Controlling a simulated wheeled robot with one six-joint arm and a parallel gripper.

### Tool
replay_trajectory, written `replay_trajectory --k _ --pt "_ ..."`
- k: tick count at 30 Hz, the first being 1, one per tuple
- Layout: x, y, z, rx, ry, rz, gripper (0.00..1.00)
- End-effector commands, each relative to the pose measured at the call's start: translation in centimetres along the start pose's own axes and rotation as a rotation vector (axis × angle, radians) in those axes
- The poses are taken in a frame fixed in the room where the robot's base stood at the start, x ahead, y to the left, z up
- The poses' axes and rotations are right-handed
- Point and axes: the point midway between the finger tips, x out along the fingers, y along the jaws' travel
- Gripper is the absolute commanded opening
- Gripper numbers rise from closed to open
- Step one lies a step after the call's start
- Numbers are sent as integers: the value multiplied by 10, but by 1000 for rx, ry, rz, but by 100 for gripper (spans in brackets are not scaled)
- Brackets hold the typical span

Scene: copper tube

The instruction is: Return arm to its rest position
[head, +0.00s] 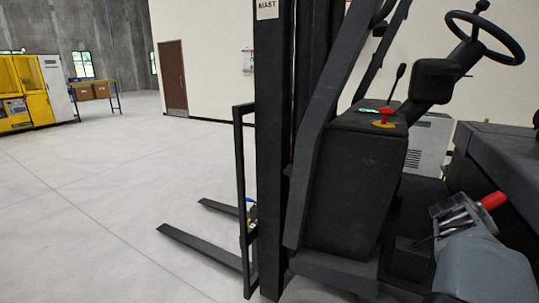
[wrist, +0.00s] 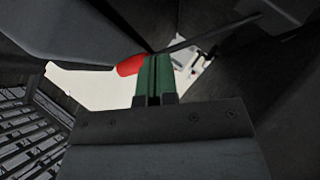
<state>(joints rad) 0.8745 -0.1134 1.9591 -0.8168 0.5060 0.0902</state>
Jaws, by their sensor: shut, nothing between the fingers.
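My gripper (wrist: 153,77) is in the wrist view, with two green fingers side by side and shut, nothing held between them. A red rounded part (wrist: 130,66) shows just left of the fingertips; I cannot tell whether it touches them. In the head view a grey jointed part at the lower right, probably my arm, is low beside the driver's area of a dark forklift (head: 345,185). A red cylinder (head: 493,200) shows by its upper end. The green fingers cannot be made out in the head view.
The forklift's mast (head: 273,150), forks (head: 200,247), steering wheel (head: 484,37) and a red button on yellow (head: 385,115) stand around the space. Dark panels crowd the gripper in the wrist view. Open floor (head: 90,220) lies left, with a yellow machine (head: 28,85) far back.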

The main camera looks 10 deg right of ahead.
Motion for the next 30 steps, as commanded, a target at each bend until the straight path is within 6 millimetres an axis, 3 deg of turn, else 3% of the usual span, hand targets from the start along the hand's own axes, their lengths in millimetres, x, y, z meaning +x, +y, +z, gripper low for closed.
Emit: replay_trajectory --k 3,9,12,15,21,30 --pt "-57 -66 12 64 -120 -226 0" --pt "-174 -159 31 34 -240 -585 0" --pt "-232 -187 41 -22 -264 -730 0" --pt "-280 -201 50 -86 -257 -836 0" --pt "-330 -207 46 -193 -170 -916 0" --pt "-342 -210 44 -230 -140 -934 0"
